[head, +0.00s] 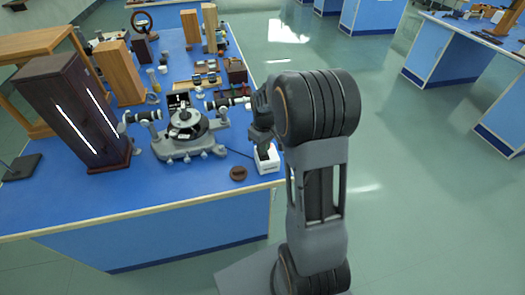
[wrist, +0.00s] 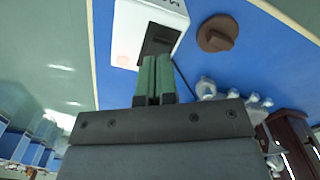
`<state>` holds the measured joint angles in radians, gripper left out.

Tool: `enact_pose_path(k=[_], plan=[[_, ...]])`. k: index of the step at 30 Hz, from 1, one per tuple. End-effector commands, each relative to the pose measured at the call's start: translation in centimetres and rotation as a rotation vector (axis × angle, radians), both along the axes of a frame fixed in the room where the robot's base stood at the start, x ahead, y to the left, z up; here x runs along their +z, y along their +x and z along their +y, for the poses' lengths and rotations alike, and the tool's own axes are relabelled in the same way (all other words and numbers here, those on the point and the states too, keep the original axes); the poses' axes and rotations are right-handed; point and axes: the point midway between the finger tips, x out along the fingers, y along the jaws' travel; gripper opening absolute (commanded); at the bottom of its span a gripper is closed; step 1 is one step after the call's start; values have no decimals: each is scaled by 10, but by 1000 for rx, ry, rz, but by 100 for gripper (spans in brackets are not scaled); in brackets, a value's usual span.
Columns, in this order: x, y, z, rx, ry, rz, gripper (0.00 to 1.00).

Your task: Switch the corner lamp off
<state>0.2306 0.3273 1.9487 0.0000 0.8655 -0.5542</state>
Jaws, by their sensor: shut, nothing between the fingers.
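A small white box (head: 268,166) with a dark rocker switch sits at the front right corner of the blue bench. In the wrist view the same white box (wrist: 132,28) shows its dark switch (wrist: 158,42) and a faint reddish spot beside it. My gripper (wrist: 156,60) is shut and empty, its green fingertips close to the switch's near edge; I cannot tell whether they touch it. In the head view my gripper (head: 263,148) is just above the box. A tall dark wooden housing (head: 68,110) with bright glowing slits stands at the left; I cannot tell whether it is the corner lamp.
A brown round disc (head: 238,173) lies left of the white box, with a thin cord nearby. A grey spectrometer (head: 187,132) stands left of my gripper. Wooden blocks and small parts crowd the bench's back. Open floor (head: 400,190) lies to the right.

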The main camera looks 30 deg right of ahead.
Motion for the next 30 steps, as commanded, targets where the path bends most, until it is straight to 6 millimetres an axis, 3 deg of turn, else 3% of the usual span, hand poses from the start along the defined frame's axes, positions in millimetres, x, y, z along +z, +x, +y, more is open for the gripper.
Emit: enact_pose_path(k=[30], plan=[[-12, 0, 0, 0, 0, 0, 0]])
